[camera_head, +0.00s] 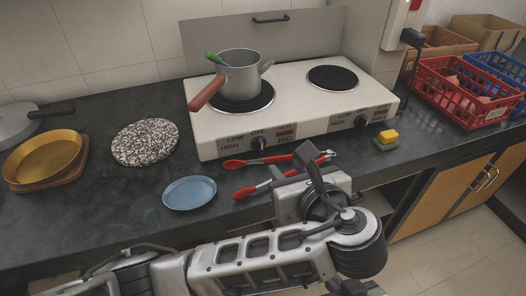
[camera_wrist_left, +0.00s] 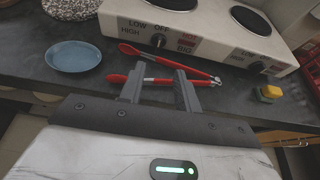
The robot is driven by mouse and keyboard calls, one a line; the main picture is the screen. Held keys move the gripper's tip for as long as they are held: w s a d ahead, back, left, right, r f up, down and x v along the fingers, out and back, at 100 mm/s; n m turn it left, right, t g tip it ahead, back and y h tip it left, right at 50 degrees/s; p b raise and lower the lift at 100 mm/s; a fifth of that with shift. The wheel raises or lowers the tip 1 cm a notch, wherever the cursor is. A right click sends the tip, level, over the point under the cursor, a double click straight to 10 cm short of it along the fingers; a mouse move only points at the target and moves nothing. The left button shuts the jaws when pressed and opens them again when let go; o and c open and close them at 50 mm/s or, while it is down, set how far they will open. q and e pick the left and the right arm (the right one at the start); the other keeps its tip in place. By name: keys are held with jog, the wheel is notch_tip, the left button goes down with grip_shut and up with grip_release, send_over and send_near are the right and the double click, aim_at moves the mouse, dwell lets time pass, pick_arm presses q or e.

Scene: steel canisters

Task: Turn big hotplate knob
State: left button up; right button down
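The white hotplate (camera_head: 310,137) stands on the dark counter against the wall. Its left knob (camera_head: 259,143) is black, beside LOW, OFF, HIGH and BIG lettering; it also shows in the left wrist view (camera_wrist_left: 158,41). A second black knob (camera_head: 361,121) is on the right of the front panel; in the left wrist view it is near the right (camera_wrist_left: 257,67). My left gripper (camera_head: 306,157) is in front of the panel, to the right of the BIG knob and apart from it. My right gripper is not seen.
Red-handled tongs (camera_head: 276,160) lie on the counter between gripper and hotplate. A grey pot (camera_head: 247,77) stands on the left burner. A blue plate (camera_head: 189,192) lies left of the gripper; a yellow-green sponge (camera_head: 386,139) lies to the right. A red crate (camera_head: 465,100) is farther right.

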aim_at(262, 143)
pick_arm(q)
jog(key=b+x, duration=0.1)
jog(key=x, duration=1.4)
jog(key=shift+w+a, duration=0.1)
jog(key=shift+w, duration=0.15)
grip_shut()
